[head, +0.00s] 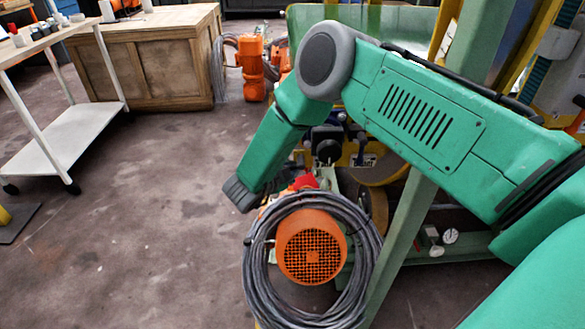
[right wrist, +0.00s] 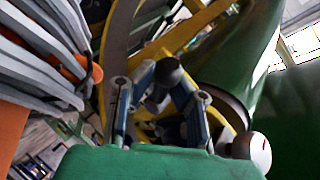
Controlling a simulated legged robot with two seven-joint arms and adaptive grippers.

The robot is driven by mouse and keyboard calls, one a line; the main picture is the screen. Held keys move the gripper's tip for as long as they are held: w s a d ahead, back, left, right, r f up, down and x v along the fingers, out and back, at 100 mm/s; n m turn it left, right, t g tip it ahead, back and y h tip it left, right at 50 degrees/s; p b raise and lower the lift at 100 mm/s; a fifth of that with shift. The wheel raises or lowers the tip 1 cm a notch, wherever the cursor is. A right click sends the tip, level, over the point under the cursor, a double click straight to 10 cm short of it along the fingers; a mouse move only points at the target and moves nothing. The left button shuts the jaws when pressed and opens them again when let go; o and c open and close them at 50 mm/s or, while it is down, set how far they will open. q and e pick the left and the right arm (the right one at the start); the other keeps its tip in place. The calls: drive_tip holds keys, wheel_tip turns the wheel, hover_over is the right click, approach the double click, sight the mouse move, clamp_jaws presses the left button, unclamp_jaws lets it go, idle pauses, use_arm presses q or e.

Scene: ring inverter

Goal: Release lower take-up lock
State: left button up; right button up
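My right arm comes in from the right in the head view, and its forearm slants down to a dark grey wrist end (head: 240,194) left of the cable coil. The right gripper (right wrist: 163,98) shows in the right wrist view, with blue-grey fingers angled toward each other. A dark round knob (right wrist: 167,73) shows between or just beyond the fingertips; I cannot tell whether they touch it. A red part (head: 303,182) shows above the coil in the head view, partly covered. I cannot tell which part is the take-up lock. My left gripper is not in view.
An orange motor (head: 311,247) ringed by a grey cable coil (head: 258,270) stands close below the forearm; the coil also fills the left of the wrist view (right wrist: 35,50). A green post (head: 400,240) stands right of it. Open floor (head: 130,220) lies left, with a white cart (head: 70,135).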

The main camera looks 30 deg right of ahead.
drive_tip(key=o, duration=0.4)
drive_tip(key=shift+s+a, duration=0.15)
drive_tip(key=shift+a, duration=0.3)
drive_tip(key=shift+c, duration=0.2)
drive_tip(key=shift+a+r, duration=0.1)
drive_tip(key=shift+r, duration=0.1)
drive_tip(key=v, duration=1.1)
drive_tip(key=shift+s+a, duration=0.2)
drive_tip(key=shift+a, duration=0.05)
drive_tip(key=shift+a+r, duration=0.15)
drive_tip(key=shift+a, duration=0.1)
